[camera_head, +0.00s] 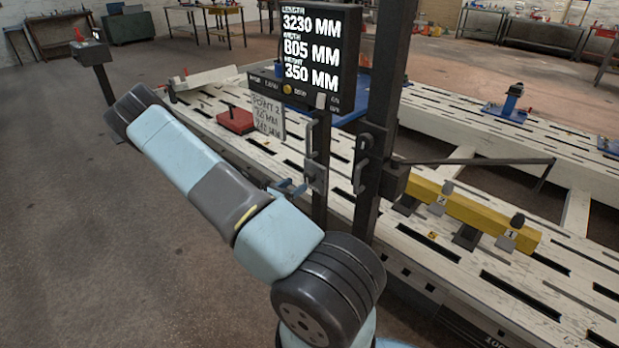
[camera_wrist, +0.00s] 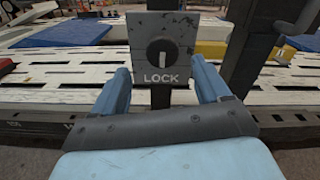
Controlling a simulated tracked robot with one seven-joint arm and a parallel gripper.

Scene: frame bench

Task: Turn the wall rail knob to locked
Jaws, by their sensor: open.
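In the wrist view a worn grey plate (camera_wrist: 143,32) carries a round black knob (camera_wrist: 163,47) with the word LOCK printed below it. A short white mark stands upright on the knob's lower half, on the side toward LOCK. My gripper (camera_wrist: 161,68) is open, with one light blue finger at each side of the plate's lower part. The knob lies between and beyond the fingers, with clear gaps; I cannot tell whether a fingertip touches the plate. In the head view my gripper (camera_head: 289,188) is beside the small plate (camera_head: 317,176) on a dark post; the knob's face is hidden there.
A dark display (camera_head: 310,55) and a thick dark upright (camera_head: 378,140) stand close to the plate. Open floor lies at left.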

